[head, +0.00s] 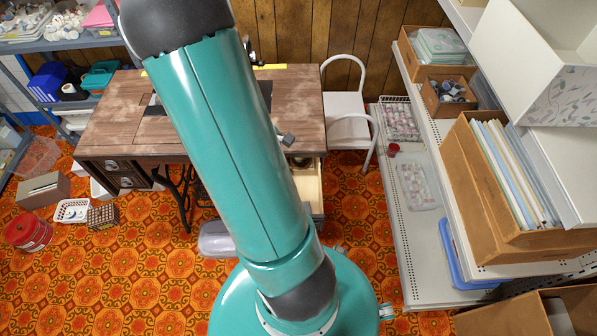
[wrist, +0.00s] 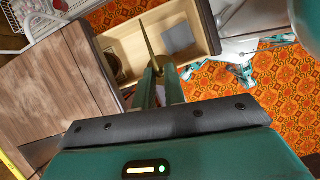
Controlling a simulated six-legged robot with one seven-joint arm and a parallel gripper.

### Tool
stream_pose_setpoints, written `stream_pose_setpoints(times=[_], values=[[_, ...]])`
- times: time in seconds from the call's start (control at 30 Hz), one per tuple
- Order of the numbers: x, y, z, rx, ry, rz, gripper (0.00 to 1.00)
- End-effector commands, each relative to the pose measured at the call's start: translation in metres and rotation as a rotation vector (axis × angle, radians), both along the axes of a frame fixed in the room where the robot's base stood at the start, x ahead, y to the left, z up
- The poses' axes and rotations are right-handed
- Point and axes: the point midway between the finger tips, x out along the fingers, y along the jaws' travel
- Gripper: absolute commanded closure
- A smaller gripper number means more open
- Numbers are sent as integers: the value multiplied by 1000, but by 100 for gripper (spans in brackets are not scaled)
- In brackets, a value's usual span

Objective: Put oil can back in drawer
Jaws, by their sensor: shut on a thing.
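In the wrist view my gripper (wrist: 158,72) is shut on the oil can, whose body is mostly hidden behind the fingers. A brass-coloured patch (wrist: 173,80) shows beside the fingers, and a thin tapering strip that looks like its spout (wrist: 148,40) points up the picture. The open drawer (wrist: 202,32) has pale wood walls and lies below the fingers in this view. I cannot tell how high the can is above its floor. The drawer (head: 309,187) also shows in the head view, open under the table's right end. My arm hides the gripper and can there.
A folded grey cloth (wrist: 178,38) and a dark round thing (wrist: 113,66) lie in the drawer. The wooden sewing table (head: 120,115) stands beside it. A white chair (head: 346,105) and shelving (head: 412,235) stand to the right.

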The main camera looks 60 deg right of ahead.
Motion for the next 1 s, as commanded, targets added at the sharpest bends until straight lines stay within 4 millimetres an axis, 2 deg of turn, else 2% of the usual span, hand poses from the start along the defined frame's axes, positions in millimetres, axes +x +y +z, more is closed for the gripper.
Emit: stream_pose_setpoints(times=[0.03, 0.1, 0.3, 0.4, 0.57, 0.77, 1.0], values=[[-6, -12, -6, 0, 2, -7, 100], [-10, -23, -17, 1, 5, -3, 100], [-20, -48, -50, 1, 3, -3, 100], [-21, -55, -58, 0, 1, -1, 100], [-25, -63, -70, 1, 2, -1, 100], [-24, -62, -95, 1, 1, 0, 100], [-23, -62, -97, -1, 0, -1, 100]])
